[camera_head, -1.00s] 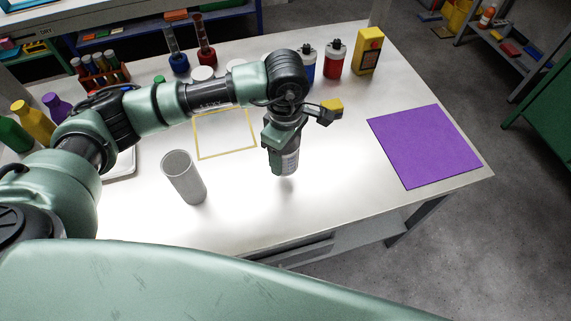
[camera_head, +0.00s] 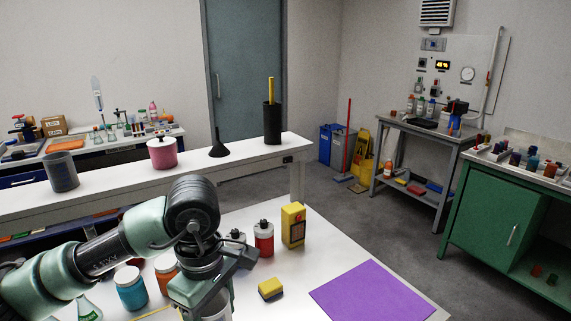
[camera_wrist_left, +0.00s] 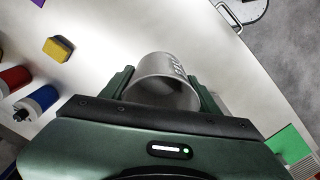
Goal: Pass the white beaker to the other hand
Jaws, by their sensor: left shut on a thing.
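In the head view, my left gripper (camera_head: 205,305) is over the white table at the bottom of the picture. Only a pale piece of the beaker (camera_head: 220,308) shows there, cut off by the lower edge and partly hidden by the gripper. My right gripper is in neither view.
A yellow sponge block (camera_head: 270,288) lies right of the gripper. A purple mat (camera_head: 372,294) lies flat on the table's right part.

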